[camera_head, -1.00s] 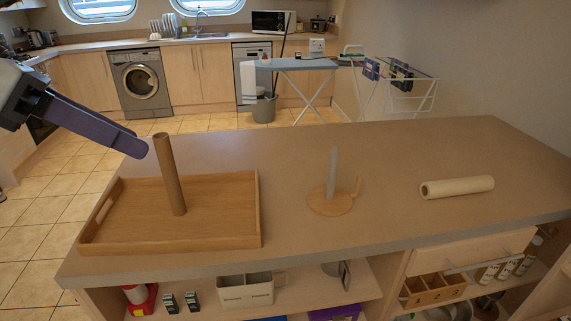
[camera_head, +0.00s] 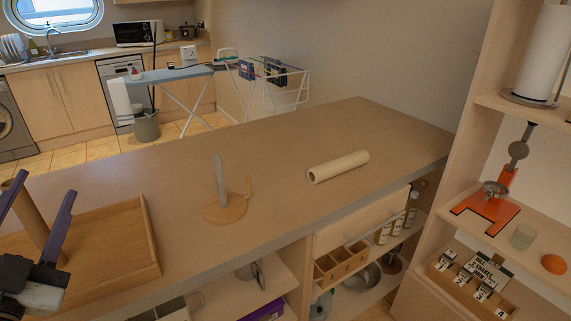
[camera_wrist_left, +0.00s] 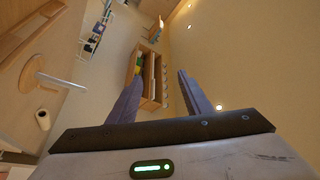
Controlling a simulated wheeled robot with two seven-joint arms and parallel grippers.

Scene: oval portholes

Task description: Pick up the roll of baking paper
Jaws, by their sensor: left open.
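The roll of baking paper (camera_head: 338,166) is a cream cylinder lying on its side on the counter, right of the middle in the head view. A small pale roll, apparently the same one, shows at the lower left of the left wrist view (camera_wrist_left: 43,119). My left gripper (camera_head: 47,183) is at the left edge of the head view, by the wooden tray, far from the roll. Its two dark purple fingers are spread and hold nothing; they also show in the left wrist view (camera_wrist_left: 161,75). My right gripper is not in view.
A round wooden holder with a grey upright (camera_head: 221,183) stands between tray and roll. A tall shelf unit (camera_head: 478,85) rises at the right. The counter around the roll is clear.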

